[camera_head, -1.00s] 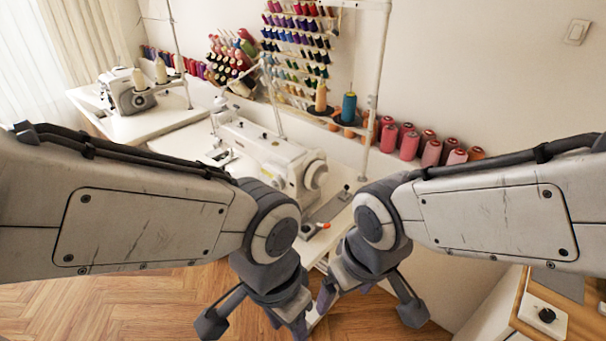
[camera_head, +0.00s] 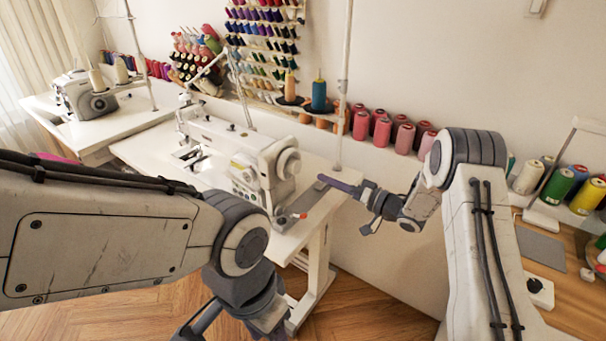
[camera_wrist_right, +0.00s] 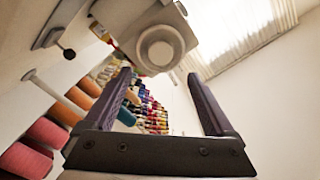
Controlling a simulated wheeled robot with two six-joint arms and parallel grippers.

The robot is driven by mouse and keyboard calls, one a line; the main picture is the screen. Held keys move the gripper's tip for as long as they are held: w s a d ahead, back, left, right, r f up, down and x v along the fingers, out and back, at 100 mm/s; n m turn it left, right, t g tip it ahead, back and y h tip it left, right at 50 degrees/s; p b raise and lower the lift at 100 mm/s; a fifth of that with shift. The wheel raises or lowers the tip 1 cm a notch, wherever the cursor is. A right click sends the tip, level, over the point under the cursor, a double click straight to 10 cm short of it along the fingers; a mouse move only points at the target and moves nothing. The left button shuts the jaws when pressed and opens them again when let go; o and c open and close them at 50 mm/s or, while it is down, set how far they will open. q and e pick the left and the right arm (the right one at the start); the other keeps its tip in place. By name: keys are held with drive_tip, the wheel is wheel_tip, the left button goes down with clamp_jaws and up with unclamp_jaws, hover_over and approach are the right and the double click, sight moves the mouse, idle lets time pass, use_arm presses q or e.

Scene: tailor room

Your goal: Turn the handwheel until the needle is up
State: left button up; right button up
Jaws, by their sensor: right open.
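The white sewing machine (camera_head: 225,148) stands on its table, and its round handwheel (camera_head: 287,164) is at the right end. In the right wrist view the handwheel (camera_wrist_right: 160,50) is straight ahead, just beyond the fingertips. My right gripper (camera_head: 336,184) is open and empty, a short way right of the handwheel and apart from it. The right wrist view shows its two fingers spread (camera_wrist_right: 160,78). My left gripper (camera_head: 265,322) hangs low at the bottom edge, partly cut off, so its jaws cannot be judged. The needle is too small to make out.
A thread stand pole (camera_head: 343,90) rises behind the machine. Red thread cones (camera_head: 381,131) line the wall ledge. A second machine (camera_head: 85,95) is at the far left. A wooden side table (camera_head: 565,262) with cones is at the right. Floor lies below.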

sight(297, 169)
drive_tip(key=p+x, duration=0.1)
drive_tip(key=x, duration=0.9)
drive_tip(key=shift+a, duration=0.1)
drive_tip(key=c, duration=1.4)
